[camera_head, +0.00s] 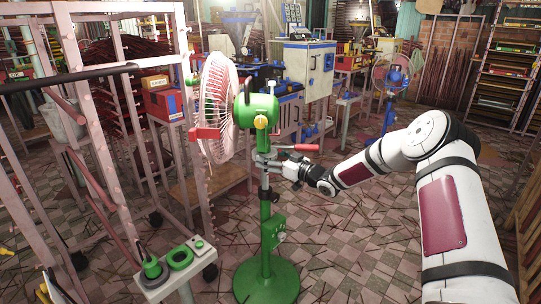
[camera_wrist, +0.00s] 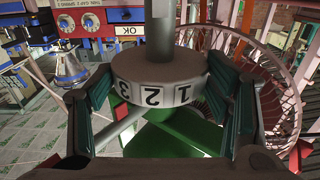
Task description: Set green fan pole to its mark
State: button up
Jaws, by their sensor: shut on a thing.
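The green fan (camera_head: 258,106) stands on a round green base (camera_head: 266,282), with its pinkish grille (camera_head: 218,108) facing left. Its pole has a green lower tube (camera_head: 266,236) and a dark grey inner rod (camera_head: 264,180). My gripper (camera_head: 272,162) reaches the pole from the right, below the fan head. In the wrist view its fingers (camera_wrist: 163,105) close around a grey collar (camera_wrist: 160,68) with a white band reading 1, 2, 3 upside down; 2 is near the middle. A lever with a red handle (camera_head: 293,147) points right just above my gripper. No mark on the rod is legible.
A pink rack (camera_head: 195,195) stands close on the left. A small stand with green and white controls (camera_head: 180,258) is at front left. A blue fan (camera_head: 390,85) and machines stand behind. Thin sticks litter the tiled floor; the floor right of the base is otherwise open.

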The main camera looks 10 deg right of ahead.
notch_tip(320, 180, down, 10)
jog(key=b, duration=0.4)
jog(key=shift+f+b, duration=0.15)
jog(key=shift+b, duration=0.25)
jog(key=shift+s, duration=0.1)
jog(key=o, duration=1.7)
jog(key=shift+f, duration=0.1)
jog(key=shift+r, duration=0.2)
jog(key=v, duration=1.2)
